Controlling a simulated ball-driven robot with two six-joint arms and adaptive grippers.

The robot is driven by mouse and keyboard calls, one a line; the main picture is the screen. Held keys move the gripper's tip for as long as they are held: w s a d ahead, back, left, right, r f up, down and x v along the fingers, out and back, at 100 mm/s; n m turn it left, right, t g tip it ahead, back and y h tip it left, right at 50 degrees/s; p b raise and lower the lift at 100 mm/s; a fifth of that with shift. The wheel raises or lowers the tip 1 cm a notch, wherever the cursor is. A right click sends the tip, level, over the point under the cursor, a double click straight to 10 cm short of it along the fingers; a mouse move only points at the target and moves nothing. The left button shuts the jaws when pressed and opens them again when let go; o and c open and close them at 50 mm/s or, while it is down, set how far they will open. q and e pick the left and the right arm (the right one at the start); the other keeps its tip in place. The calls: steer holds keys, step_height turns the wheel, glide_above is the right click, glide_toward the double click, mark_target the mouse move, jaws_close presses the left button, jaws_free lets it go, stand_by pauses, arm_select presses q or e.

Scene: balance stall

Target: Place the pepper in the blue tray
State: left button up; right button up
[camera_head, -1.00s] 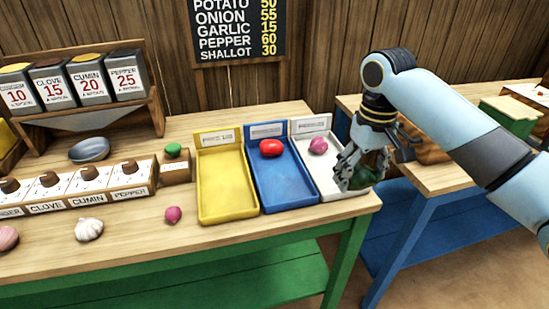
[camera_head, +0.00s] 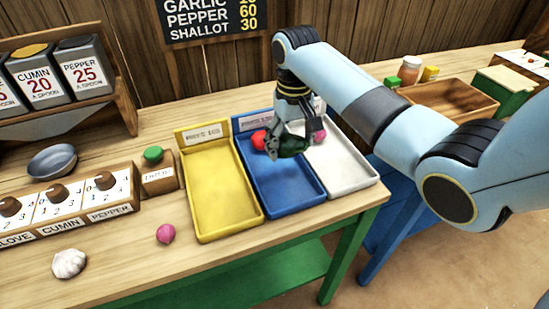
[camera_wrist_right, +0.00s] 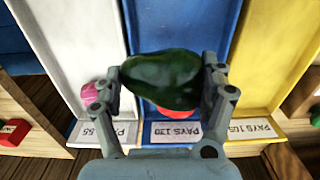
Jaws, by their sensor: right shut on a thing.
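A dark green pepper (camera_head: 291,147) is held between the fingers of my right gripper (camera_head: 288,149), above the back half of the blue tray (camera_head: 288,186). In the right wrist view the pepper (camera_wrist_right: 163,80) fills the space between the two fingers (camera_wrist_right: 168,72), with the blue tray (camera_wrist_right: 180,25) behind it. A red vegetable (camera_head: 258,140) lies at the back of the blue tray; the pepper partly covers it in the wrist view (camera_wrist_right: 178,111). How high the pepper hangs above the tray floor is hard to tell. My left gripper is not in view.
The yellow tray (camera_head: 215,185) stands left of the blue one and is empty. The white tray (camera_head: 343,168) stands right, with a pink shallot (camera_head: 320,136) at its back. A loose shallot (camera_head: 166,233) and garlic (camera_head: 69,263) lie at the table's front left.

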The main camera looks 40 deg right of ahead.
mark_target(276, 168)
steer(key=w+a+f, duration=0.2)
steer(key=shift+w+a+f, duration=0.1)
steer(key=shift+w+f, duration=0.05)
steer(key=shift+w, duration=0.2)
steer(key=shift+f, duration=0.35)
step_height(276, 168, down, 3)
steer(key=shift+r, duration=0.2)
steer(key=shift+f, duration=0.3)
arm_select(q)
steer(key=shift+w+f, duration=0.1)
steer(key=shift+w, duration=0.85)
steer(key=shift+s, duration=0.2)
arm_select(e)
steer(key=shift+f, duration=0.1)
steer(key=o, duration=0.8)
